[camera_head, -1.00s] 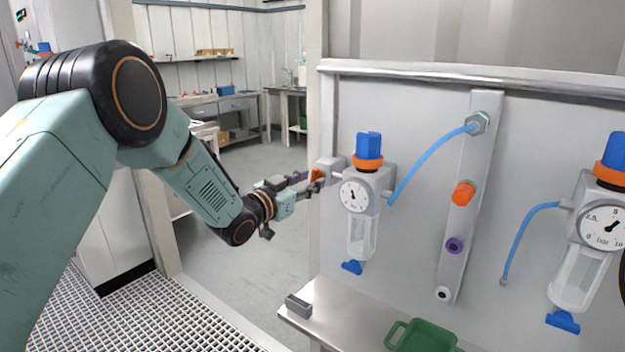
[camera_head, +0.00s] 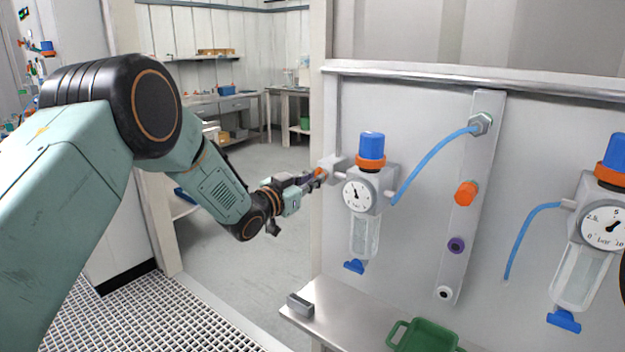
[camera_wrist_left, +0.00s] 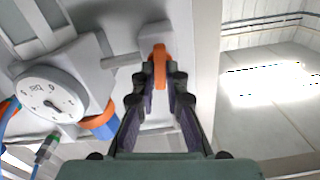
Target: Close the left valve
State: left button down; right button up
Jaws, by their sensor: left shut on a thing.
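The left valve has an orange handle (camera_head: 319,173) on a grey block (camera_head: 333,166) at the left side of the left regulator (camera_head: 361,190). In the left wrist view the handle (camera_wrist_left: 160,62) stands upright in the picture. My left gripper (camera_head: 314,177) reaches it from the left. Its two dark fingers (camera_wrist_left: 160,82) are shut on the handle, one on each side. The fingers hide part of the handle in both views. My right gripper is out of view.
A second regulator (camera_head: 590,235) is mounted at the right of the panel. Blue hoses and a grey bar with orange and purple ports stand between. A steel shelf (camera_head: 340,318) below carries a grey block and a green tray (camera_head: 401,332). Open floor lies left of the panel.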

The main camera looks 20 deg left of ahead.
pick_arm(q)
jog(key=shift+r, duration=0.15)
jog(key=shift+m, duration=0.3)
jog(key=shift+d+m+b, duration=0.2)
jog(key=shift+m+b, duration=4.35)
jog(key=shift+m, duration=3.15)
jog(key=c, duration=1.4)
grip_release()
jog(key=shift+f, duration=0.3)
